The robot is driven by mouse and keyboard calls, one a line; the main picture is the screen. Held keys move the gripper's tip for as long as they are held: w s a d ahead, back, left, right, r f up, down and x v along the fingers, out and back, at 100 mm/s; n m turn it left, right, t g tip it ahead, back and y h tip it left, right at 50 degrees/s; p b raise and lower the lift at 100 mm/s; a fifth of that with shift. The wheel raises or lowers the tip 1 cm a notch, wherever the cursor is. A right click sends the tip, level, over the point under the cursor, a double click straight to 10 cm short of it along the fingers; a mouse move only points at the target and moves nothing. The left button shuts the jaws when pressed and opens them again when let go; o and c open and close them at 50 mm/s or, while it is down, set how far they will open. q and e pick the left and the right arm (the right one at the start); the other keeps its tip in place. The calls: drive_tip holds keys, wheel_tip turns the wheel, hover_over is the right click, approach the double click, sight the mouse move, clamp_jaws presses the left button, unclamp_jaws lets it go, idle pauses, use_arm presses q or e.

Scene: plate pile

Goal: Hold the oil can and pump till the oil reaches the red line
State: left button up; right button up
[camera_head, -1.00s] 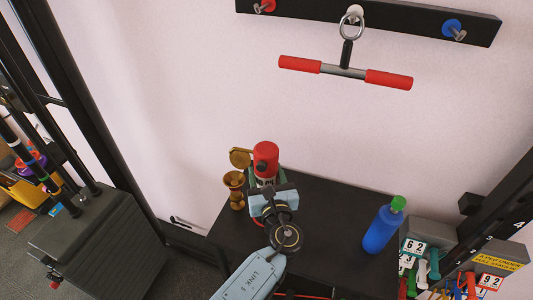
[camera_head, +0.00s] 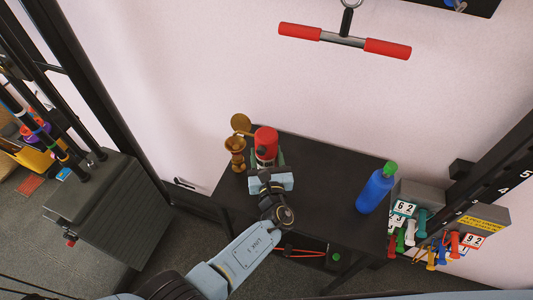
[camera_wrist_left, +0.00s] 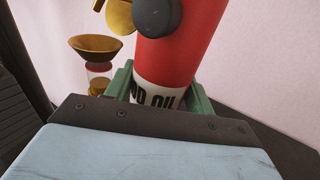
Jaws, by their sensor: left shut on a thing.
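The red oil can (camera_head: 266,143) has a white label band with black "OIL" lettering. My left gripper (camera_head: 268,172) is shut around its lower part. In the left wrist view, the green fingers flank the can (camera_wrist_left: 185,55), and a dark round knob shows on its side. Left of the can stands a brass cup-like vessel (camera_head: 235,152) with a round brass disc (camera_head: 240,122) above it. In the wrist view the vessel (camera_wrist_left: 95,47) has a clear section with a dark red band; its oil level cannot be told. My right gripper is out of view.
The black table (camera_head: 325,190) is clear between the can and a blue bottle (camera_head: 375,190) with a green cap at its right. A black stack (camera_head: 100,215) stands on the floor at left. Coloured dumbbells (camera_head: 425,230) lie at right. A red-ended bar (camera_head: 345,39) hangs above.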

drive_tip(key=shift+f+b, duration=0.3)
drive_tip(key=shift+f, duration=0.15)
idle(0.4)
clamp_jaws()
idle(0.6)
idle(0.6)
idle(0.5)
